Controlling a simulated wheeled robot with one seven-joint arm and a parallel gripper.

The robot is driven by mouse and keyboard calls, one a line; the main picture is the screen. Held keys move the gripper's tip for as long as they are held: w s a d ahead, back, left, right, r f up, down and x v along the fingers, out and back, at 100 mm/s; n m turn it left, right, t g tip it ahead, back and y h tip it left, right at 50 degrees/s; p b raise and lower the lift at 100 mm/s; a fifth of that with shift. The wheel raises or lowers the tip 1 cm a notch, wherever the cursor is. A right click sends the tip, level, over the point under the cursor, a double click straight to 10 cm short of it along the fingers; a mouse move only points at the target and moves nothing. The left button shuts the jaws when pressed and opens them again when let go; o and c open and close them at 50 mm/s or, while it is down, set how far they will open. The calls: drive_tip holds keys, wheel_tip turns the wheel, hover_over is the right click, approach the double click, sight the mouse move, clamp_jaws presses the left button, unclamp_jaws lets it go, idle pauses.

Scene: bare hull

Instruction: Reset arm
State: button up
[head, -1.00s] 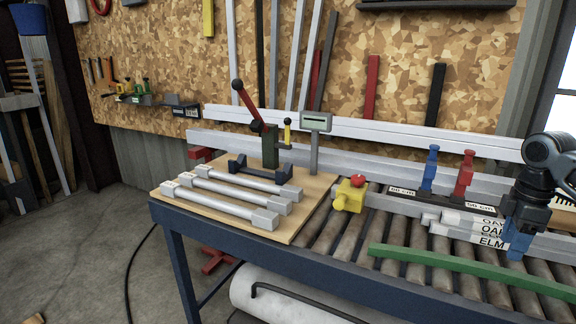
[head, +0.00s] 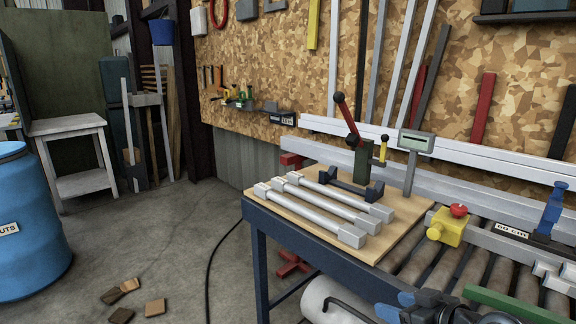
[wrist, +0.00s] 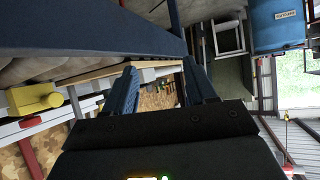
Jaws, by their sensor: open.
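My gripper (head: 397,306) shows at the bottom edge of the head view, low in front of the roller bench, with the dark arm behind it partly cut off. In the wrist view my gripper (wrist: 162,88) has its two blue ribbed fingers spread apart. Nothing is between them. The wrist view is tilted, with the bench's blue frame (wrist: 100,28) across its top left.
Metal bars lie on a wooden board (head: 398,247) beside a red-handled press (head: 357,150). A yellow block with a red button (head: 449,228) sits near the rollers. A blue barrel (head: 28,225) and wood scraps (head: 155,307) stand left. Floor between is mostly clear.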

drive_tip(key=s+a+f+m+t+h, duration=0.25)
drive_tip(key=s+a, duration=0.25)
drive_tip(key=s, duration=0.5)
drive_tip(key=s+a+f+m+t+h, duration=0.15)
drive_tip(key=s+a+m, duration=0.3)
drive_tip(key=s, duration=0.65)
drive_tip(key=s+d+r+n, duration=0.1)
drive_tip(key=s+d+r, duration=0.1)
drive_tip(key=s, duration=0.5)
drive_tip(key=s+d+r+n, duration=0.1)
drive_tip(key=s+r, duration=0.3)
drive_tip(key=s, duration=0.4)
drive_tip(key=s+d+r, duration=0.3)
drive_tip(key=s, duration=0.5)
drive_tip(key=shift+s+d+n+h, duration=0.15)
drive_tip(key=shift+d+n+h, duration=0.15)
drive_tip(key=shift+d+n, duration=0.1)
drive_tip(key=shift+f, duration=0.1)
